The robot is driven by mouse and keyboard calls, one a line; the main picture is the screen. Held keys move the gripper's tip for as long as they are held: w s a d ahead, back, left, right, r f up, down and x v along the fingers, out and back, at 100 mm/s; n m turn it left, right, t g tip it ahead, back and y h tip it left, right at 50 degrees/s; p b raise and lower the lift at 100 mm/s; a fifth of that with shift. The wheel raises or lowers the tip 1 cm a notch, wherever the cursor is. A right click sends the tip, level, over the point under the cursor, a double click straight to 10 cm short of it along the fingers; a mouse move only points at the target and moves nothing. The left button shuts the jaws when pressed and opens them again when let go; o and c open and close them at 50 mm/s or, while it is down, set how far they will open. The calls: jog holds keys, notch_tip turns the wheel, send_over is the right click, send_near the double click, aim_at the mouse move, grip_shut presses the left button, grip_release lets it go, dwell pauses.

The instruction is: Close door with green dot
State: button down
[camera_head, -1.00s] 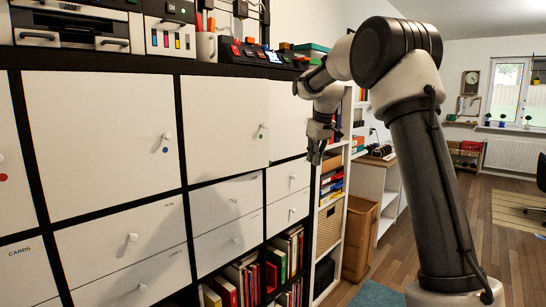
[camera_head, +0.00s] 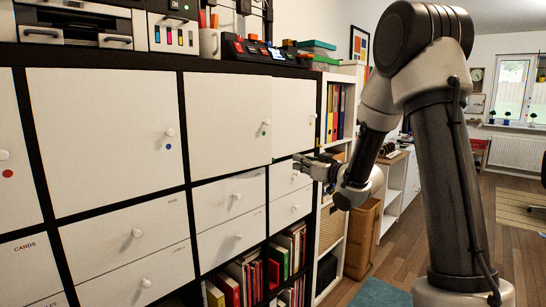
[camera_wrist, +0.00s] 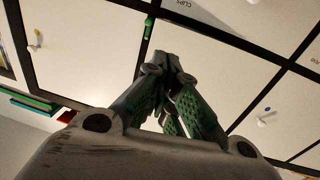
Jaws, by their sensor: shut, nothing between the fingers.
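The door with the green dot (camera_head: 225,120) is a white panel in the upper row of the cabinet in the head view. Its round knob (camera_head: 266,122) and green dot sit near its right edge. That edge covers the black divider beside it, so the door looks slightly ajar. My gripper (camera_head: 298,162) is to the right of and below the knob, in front of the far-right column, apart from the door. Its fingers are shut and empty. In the wrist view, the green-padded fingers (camera_wrist: 163,62) point toward the cabinet front and hide part of it.
A blue-dot door (camera_head: 105,140) is on the left, and another white door (camera_head: 292,115) is on the right. Drawers with knobs (camera_head: 237,196) lie below. A printer (camera_head: 75,25) stands on top. An open shelf (camera_head: 328,225) and cardboard box (camera_head: 361,240) are right of the cabinet.

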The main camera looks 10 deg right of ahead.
aim_at(268, 154)
jog(key=x, duration=1.4)
jog(key=shift+d, duration=0.1)
jog(key=x, duration=0.3)
jog(key=shift+w, duration=0.3)
jog(key=shift+w+a+r, duration=0.1)
jog(key=shift+w+a, duration=0.15)
jog(key=shift+w, duration=0.05)
jog(key=shift+r, duration=0.25)
